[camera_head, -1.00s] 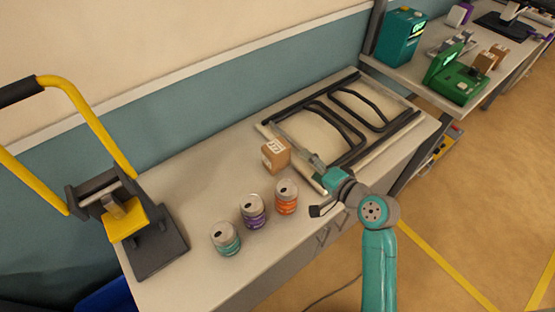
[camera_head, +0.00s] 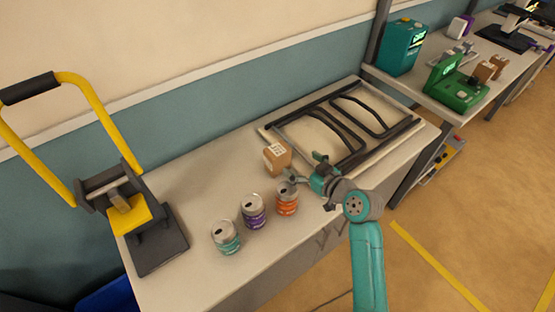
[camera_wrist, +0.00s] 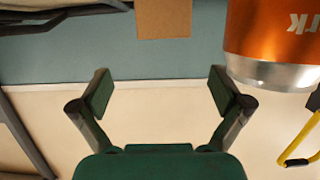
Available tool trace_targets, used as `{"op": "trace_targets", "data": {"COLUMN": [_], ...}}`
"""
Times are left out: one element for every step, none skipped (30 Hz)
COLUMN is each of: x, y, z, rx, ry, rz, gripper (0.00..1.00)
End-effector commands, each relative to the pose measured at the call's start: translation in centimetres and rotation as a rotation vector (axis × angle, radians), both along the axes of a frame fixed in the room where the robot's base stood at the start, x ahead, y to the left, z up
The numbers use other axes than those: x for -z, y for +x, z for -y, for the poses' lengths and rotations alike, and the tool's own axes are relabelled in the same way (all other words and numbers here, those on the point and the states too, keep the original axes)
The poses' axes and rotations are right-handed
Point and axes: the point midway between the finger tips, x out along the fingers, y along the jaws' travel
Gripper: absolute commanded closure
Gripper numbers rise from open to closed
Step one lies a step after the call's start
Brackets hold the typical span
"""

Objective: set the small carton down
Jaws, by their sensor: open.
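The small carton (camera_head: 277,157) is a brown box with a white label. It stands on the grey table, left of the folded frame. My gripper (camera_head: 303,169) is open and empty, to the right of the carton and just behind the orange can (camera_head: 287,200). In the wrist view my two fingers (camera_wrist: 162,90) are spread with nothing between them. A plain face of the carton (camera_wrist: 163,18) shows at the top edge there, beyond the fingers. The orange can (camera_wrist: 272,40) is large at the upper right, beside one finger.
A purple can (camera_head: 253,212) and a teal can (camera_head: 226,238) stand in a row with the orange can. A black metal frame (camera_head: 345,125) lies at the table's back right. A yellow-handled press (camera_head: 130,220) stands at the left. The table between press and carton is clear.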

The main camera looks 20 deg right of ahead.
Motion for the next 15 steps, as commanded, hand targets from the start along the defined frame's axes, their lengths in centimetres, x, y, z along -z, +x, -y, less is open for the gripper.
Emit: {"op": "trace_targets", "data": {"x": [0.3, 0.4, 0.6, 0.7, 0.8, 0.9, 1.1, 1.1, 1.2, 1.3, 1.3, 1.4, 1.5, 1.6, 1.7], "y": [0.9, 1.3, 1.9, 2.3, 2.6, 3.0, 3.3, 3.5, 3.7, 3.8, 3.9, 4.1, 4.2, 4.5, 4.9], "z": [-0.3, -0.5, -0.7, -0.8, -0.9, -1.0, -1.1, -1.2, -1.3, -1.3, -1.3, -1.4, -1.5, -1.6, -1.9], "rx": [-0.002, -0.002, -0.002, -0.002, -0.002, -0.002, -0.001, -0.001, -0.001, 0.000, 0.000, 0.000, 0.000, 0.000, 0.000], "ry": [-0.001, -0.001, 0.000, 0.000, 0.000, 0.001, 0.001, 0.001, 0.001, 0.001, 0.001, 0.001, 0.002, 0.002, 0.002], "rz": [-0.001, -0.001, 0.000, -0.001, -0.001, 0.000, 0.000, 0.000, 0.000, 0.000, -0.001, -0.001, -0.002, -0.002, -0.001], "gripper": [0.00, 0.00, 0.00, 0.00, 0.00, 0.00, 0.00, 0.00, 0.00, 0.00, 0.00, 0.00, 0.00, 0.00, 0.00]}}
